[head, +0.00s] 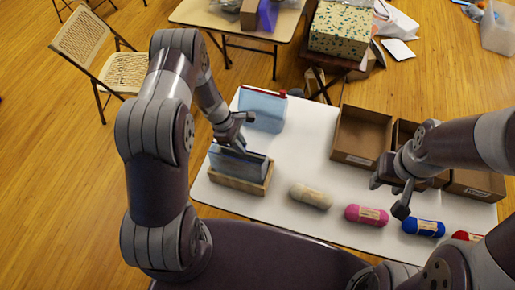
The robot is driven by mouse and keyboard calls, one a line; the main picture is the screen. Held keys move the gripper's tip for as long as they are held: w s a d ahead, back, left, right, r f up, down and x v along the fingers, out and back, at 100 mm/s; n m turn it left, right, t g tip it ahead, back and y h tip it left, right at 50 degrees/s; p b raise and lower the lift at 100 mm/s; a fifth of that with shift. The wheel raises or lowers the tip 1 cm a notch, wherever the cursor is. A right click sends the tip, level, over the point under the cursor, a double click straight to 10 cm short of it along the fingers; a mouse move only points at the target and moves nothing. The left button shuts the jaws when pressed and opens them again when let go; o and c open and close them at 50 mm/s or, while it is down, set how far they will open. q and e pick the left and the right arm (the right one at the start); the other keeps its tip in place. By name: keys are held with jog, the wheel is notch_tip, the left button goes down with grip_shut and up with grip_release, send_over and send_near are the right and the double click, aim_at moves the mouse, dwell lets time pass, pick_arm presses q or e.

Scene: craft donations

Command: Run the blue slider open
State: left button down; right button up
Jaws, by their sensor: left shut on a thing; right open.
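A clear bluish pouch (228,164) stands upright in a wooden holder (236,185) at the left front of the white table. My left gripper (242,148) comes down from above and is shut at the pouch's top edge, around the middle of its length. The blue slider itself is not clearly visible; the fingers cover that spot. My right gripper (388,197) is open and empty above the right part of the table, near the yarn.
A second clear pouch (262,112) with a red top edge and red slider (283,93) stands behind. Cream (311,196), pink (366,215), blue (423,228) and red (466,236) yarn skeins line the front. Cardboard boxes (357,157) stand at right. The table's middle is clear.

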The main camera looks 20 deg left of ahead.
pick_arm(q)
jog(key=a+b, duration=0.1)
jog(key=a, duration=0.6)
jog(key=shift+w+a+f, duration=0.1)
jog(key=shift+w+a, duration=0.05)
jog(key=shift+a, duration=0.1)
jog(key=c, duration=1.1)
grip_release()
jog(key=shift+a, duration=0.15)
pick_arm(e)
jog(key=shift+w+a+f, duration=0.1)
jog(key=shift+a+f, duration=0.3)
jog(key=shift+f, duration=0.2)
pick_arm(q)
jog(key=b+v, duration=0.3)
jog(key=v, duration=0.9)
jog(key=shift+a+r+b, duration=0.15)
jog(key=shift+r+b, duration=0.15)
jog(key=shift+b, duration=0.1)
pick_arm(e)
notch_tip(320, 180, down, 4)
jog(key=shift+r, duration=0.1)
